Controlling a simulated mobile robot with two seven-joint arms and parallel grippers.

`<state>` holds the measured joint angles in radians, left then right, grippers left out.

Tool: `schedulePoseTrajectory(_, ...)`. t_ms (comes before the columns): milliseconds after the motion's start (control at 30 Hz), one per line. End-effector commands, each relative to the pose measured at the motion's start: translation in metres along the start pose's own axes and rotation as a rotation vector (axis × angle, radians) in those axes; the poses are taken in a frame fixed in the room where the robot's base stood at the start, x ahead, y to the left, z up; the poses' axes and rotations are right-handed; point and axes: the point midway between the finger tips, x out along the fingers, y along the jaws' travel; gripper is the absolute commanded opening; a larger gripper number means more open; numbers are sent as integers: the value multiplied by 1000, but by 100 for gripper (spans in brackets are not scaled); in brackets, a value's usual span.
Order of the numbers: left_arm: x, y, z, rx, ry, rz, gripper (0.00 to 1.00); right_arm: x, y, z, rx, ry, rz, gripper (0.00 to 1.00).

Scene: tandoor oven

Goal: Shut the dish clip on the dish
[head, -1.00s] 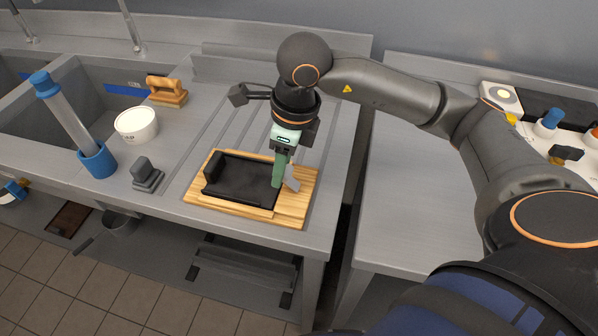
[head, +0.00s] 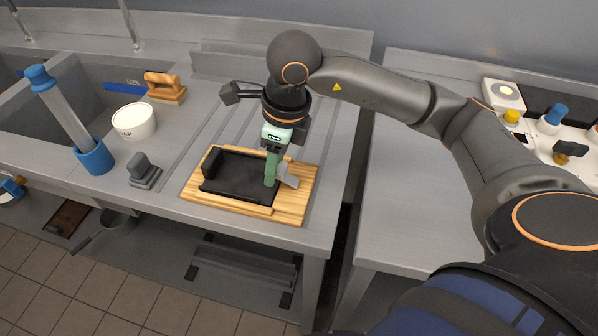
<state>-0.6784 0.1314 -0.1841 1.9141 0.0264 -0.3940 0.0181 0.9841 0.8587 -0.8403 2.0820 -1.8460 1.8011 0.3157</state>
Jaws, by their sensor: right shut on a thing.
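The black rectangular dish (head: 235,178) sits on a light wooden board (head: 291,212) on the steel counter. A raised black block (head: 211,163) stands at its left end. A grey tilted piece (head: 290,176), which looks like the dish clip, is at the right end of the dish. My right gripper (head: 271,179) points down at that end, its green fingers just left of the grey piece. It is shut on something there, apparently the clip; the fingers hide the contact. I cannot tell whether the clip touches the dish. My left gripper is not in view.
A white bowl (head: 134,121), a wooden-handled brush (head: 165,88), a grey block with a handle (head: 143,171) and a blue holder with a tube (head: 93,157) stand left of the board. A sink lies behind them.

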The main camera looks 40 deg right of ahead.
Motion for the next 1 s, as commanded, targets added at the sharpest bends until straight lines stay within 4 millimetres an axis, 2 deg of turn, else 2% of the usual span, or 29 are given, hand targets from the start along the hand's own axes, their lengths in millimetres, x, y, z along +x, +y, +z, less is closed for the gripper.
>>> schedulePoseTrajectory(100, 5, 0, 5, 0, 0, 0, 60, 8, 1, 2, 0, -1, 2, 0)
schedulePoseTrajectory(433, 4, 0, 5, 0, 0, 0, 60, 8, 0, 3, 0, 0, 2, 0)
schedulePoseTrajectory(733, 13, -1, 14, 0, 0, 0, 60, 20, 1, 6, -1, 1, 2, 0)
schedulePoseTrajectory(1000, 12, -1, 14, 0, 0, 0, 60, 20, 1, 5, -1, 5, 2, 0)
